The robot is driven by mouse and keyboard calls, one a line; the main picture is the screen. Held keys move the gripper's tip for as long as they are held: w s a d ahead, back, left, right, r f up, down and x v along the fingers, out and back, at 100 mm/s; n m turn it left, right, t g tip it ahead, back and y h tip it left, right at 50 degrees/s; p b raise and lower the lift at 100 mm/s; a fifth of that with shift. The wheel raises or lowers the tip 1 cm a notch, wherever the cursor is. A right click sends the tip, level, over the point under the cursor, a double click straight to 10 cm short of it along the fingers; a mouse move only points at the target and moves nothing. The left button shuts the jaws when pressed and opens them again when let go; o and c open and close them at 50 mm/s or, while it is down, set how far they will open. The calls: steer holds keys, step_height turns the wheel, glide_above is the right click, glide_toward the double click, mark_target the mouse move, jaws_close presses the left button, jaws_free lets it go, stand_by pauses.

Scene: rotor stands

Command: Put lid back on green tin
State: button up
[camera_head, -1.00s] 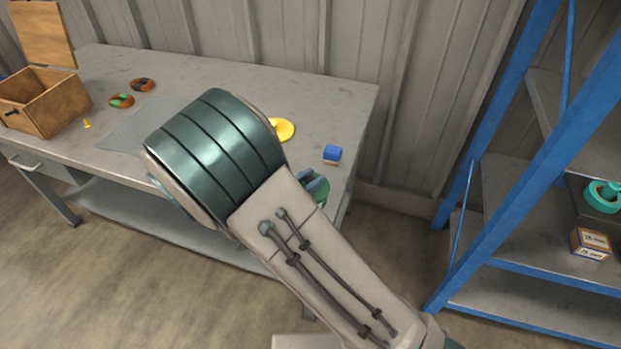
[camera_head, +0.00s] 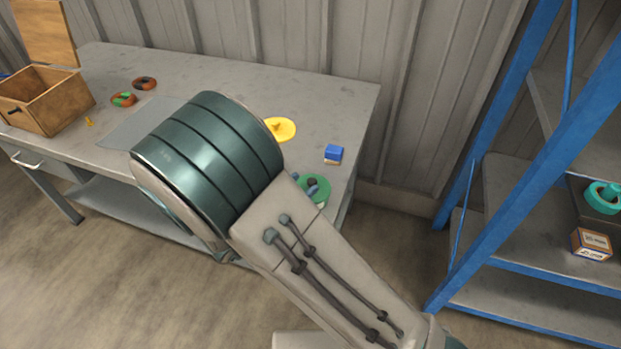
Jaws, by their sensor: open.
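A round green object (camera_head: 324,189), which looks like the green tin, is on the right end of the workbench, partly hidden by my arm. Small dark and bluish shapes show at its top; I cannot tell what they are. A yellow disc (camera_head: 284,127) with a small raised middle lies on the bench behind it, partly covered by my arm; I cannot tell whether it is the lid. My gripper is hidden behind my arm.
The grey workbench (camera_head: 220,82) also holds a blue block (camera_head: 333,153), an open wooden box (camera_head: 50,100), a small yellow piece (camera_head: 90,122), two ring-shaped items (camera_head: 123,99) (camera_head: 144,83) and a grey mat (camera_head: 128,128). A blue shelf rack (camera_head: 510,180) stands right.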

steer(key=v, duration=0.8)
steer(key=w+d+r+n+g+y, duration=0.15)
steer(key=w+r+n+y, duration=0.35)
steer(key=w+y, duration=0.7)
steer(key=s+d+r+n+g+h, duration=0.1)
steer(key=s+d+r+n+g, duration=0.2)
steer(key=s+d+g, duration=0.5)
steer(key=s+d+r, duration=0.1)
steer(key=s+d, duration=1.1)
steer(key=s, duration=0.1)
steer(key=shift+s+d, duration=0.25)
steer(key=shift+s, duration=0.1)
steer(key=shift+r+g+p, duration=0.1)
steer(key=shift+g+p, duration=0.15)
steer(key=shift+p, duration=0.05)
